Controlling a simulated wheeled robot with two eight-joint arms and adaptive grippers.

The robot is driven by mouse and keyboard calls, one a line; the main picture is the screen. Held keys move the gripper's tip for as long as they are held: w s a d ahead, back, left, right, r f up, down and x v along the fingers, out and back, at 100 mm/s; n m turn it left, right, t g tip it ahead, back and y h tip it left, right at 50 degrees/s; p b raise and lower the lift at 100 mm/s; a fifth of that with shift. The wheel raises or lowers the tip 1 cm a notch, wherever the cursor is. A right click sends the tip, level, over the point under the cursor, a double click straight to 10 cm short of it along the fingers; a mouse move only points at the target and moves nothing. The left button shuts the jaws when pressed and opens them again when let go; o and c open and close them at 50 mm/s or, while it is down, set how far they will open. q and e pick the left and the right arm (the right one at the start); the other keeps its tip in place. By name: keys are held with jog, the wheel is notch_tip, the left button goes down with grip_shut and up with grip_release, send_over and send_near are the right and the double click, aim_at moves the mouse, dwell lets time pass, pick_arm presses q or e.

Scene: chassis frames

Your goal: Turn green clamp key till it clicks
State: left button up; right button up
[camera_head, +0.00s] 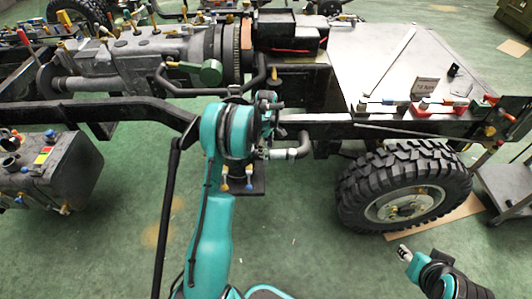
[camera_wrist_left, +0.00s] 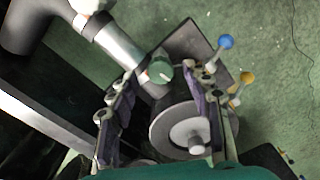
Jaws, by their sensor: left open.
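A small round green knob with a pale mark, which looks like the green clamp key (camera_wrist_left: 160,70), sits beside a silver pipe in the left wrist view. My left gripper (camera_wrist_left: 168,78) is open, and the knob appears between its two fingertips; I cannot tell whether they touch it. In the head view my left gripper (camera_head: 268,105) is at the chassis rail, and the knob cannot be made out there. A grey cylinder with a pale end disc (camera_wrist_left: 188,130) lies between the fingers, nearer the wrist. My right gripper (camera_head: 404,254) is low at the right, apart from the chassis; its fingers are too small to read.
A blue-ball lever (camera_wrist_left: 226,42) and a yellow-ball lever (camera_wrist_left: 247,77) stand close to the right finger. A silver pipe (camera_wrist_left: 118,45) runs at the upper left. The black rail (camera_head: 335,130) and big tyre (camera_head: 362,190) lie to the right. Green floor is open below.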

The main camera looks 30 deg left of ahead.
pick_arm(q)
jog(key=shift+f, duration=0.95)
grip_shut()
jog(key=shift+m, duration=0.4)
jog(key=m, duration=1.1)
jog(key=shift+s, duration=0.1)
